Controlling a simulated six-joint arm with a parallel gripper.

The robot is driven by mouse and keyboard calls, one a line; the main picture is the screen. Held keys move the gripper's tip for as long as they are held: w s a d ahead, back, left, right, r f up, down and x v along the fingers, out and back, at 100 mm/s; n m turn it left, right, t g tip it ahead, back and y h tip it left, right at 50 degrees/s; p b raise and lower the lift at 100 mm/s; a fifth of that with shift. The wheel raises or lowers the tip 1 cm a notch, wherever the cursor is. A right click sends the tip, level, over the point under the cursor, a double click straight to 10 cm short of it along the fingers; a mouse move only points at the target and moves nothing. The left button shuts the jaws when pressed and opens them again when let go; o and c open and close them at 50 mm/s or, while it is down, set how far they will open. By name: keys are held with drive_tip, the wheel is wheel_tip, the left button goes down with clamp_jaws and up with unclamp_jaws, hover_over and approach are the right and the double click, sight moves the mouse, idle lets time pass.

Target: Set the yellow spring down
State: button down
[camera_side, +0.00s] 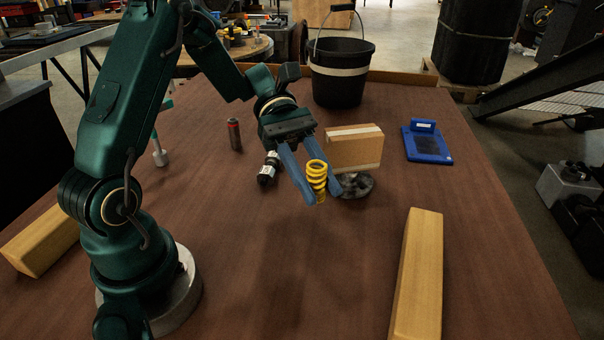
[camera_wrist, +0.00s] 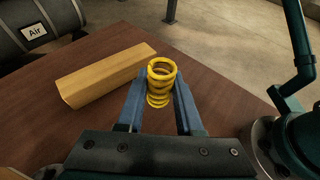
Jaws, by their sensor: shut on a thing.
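The yellow spring (camera_side: 317,174) is a short coil, held upright between the two blue fingers of my gripper (camera_side: 312,188). In the wrist view the spring (camera_wrist: 160,84) stands between the fingertips, with its open top ring toward the camera. My gripper (camera_wrist: 160,98) is shut on it. The spring seems to be above the brown tabletop (camera_side: 290,270); the exact gap beneath it cannot be told.
A dark round part (camera_side: 356,186) and a cardboard box (camera_side: 354,148) are just behind my gripper. A black cylindrical part (camera_side: 268,170) lies to its left. Wooden beams (camera_side: 418,270) flank the table. A bucket (camera_side: 340,75) stands behind. The front middle is clear.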

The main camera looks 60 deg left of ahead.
wheel_tip(320, 180, down, 2)
drive_tip(key=shift+d+f, duration=0.1)
drive_tip(key=shift+d, duration=0.05)
hover_over(350, 312)
wheel_tip(350, 312, down, 7)
drive_tip(key=shift+f, duration=1.95)
drive_tip(key=c, duration=0.6)
unclamp_jaws()
drive_tip(key=shift+f, duration=0.1)
drive_tip(key=shift+o, duration=0.2)
